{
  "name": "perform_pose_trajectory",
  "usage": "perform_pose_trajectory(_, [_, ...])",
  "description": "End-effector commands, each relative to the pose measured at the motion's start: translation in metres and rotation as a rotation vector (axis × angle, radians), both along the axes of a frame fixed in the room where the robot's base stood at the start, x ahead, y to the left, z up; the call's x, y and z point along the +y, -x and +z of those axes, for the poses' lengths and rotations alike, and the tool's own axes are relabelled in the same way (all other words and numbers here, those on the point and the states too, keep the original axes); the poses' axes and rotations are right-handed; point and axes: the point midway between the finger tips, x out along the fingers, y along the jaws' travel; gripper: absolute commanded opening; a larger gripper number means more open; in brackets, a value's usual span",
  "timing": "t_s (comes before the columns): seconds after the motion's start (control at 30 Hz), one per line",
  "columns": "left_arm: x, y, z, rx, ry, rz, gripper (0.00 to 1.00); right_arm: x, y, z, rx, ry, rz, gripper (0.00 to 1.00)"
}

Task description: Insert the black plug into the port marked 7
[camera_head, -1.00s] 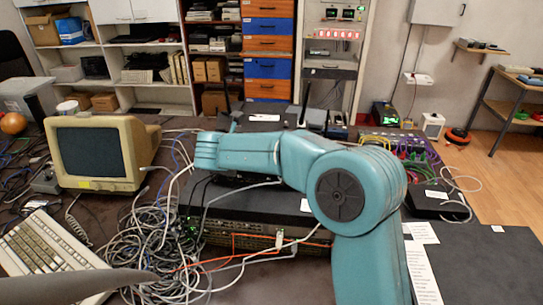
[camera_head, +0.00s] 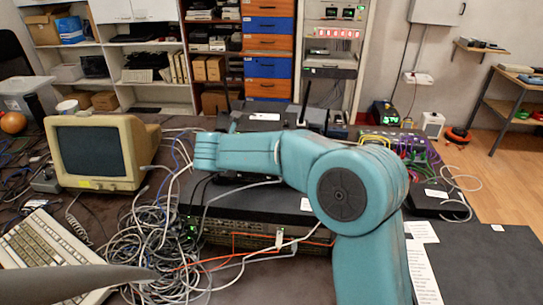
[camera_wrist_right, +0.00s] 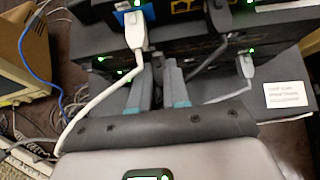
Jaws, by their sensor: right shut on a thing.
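My right gripper (camera_wrist_right: 159,88) shows in the wrist view, its two grey fingers with teal parts close together. It is shut on a small dark thing between the fingers, which I take for the black plug; it is mostly hidden. The fingers point at the front of a black device (camera_wrist_right: 190,45). No port number 7 can be read. In the head view my teal right arm reaches left across the rack devices, and its gripper cannot be made out there. A grey tapering shape at the lower left may be part of my left arm; no left fingertips show.
A white plug with a white cable (camera_wrist_right: 133,32) sits in the device just left of the fingers. Another grey plug (camera_wrist_right: 245,66) is to the right. Tangled cables (camera_head: 165,240), a beige monitor (camera_head: 97,152) and a keyboard (camera_head: 45,255) crowd the left of the table.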

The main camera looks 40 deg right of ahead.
Motion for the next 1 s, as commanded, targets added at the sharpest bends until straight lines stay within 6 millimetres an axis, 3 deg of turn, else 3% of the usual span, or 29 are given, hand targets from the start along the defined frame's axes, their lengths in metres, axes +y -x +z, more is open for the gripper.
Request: perform_pose_trajectory(1.0, [0.0,0.0,-0.013,0.0,0.0,0.0,0.43,0.031,0.026,0.0,-0.002,0.001,0.001,0.0])
